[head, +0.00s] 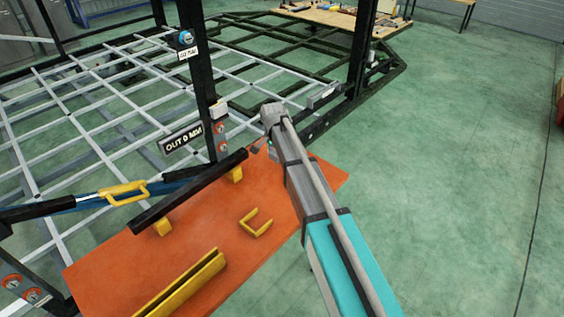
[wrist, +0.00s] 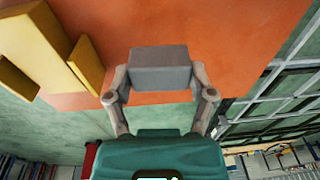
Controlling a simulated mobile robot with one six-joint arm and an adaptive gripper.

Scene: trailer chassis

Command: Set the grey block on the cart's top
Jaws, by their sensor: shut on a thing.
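The grey block (wrist: 160,68) is between the two fingers of my gripper (wrist: 160,82) in the wrist view. The gripper is shut on it. Behind the block is the orange top of the cart (wrist: 215,30). I cannot tell whether the block touches that top or hangs above it. In the head view the cart's orange top (head: 200,235) lies at the lower middle. My arm reaches over its right side to its far end. The block is not clearly seen there, and my arm largely hides the gripper.
A black post (head: 200,80) with a sign (head: 182,138) stands just beyond. The green floor at right is clear.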

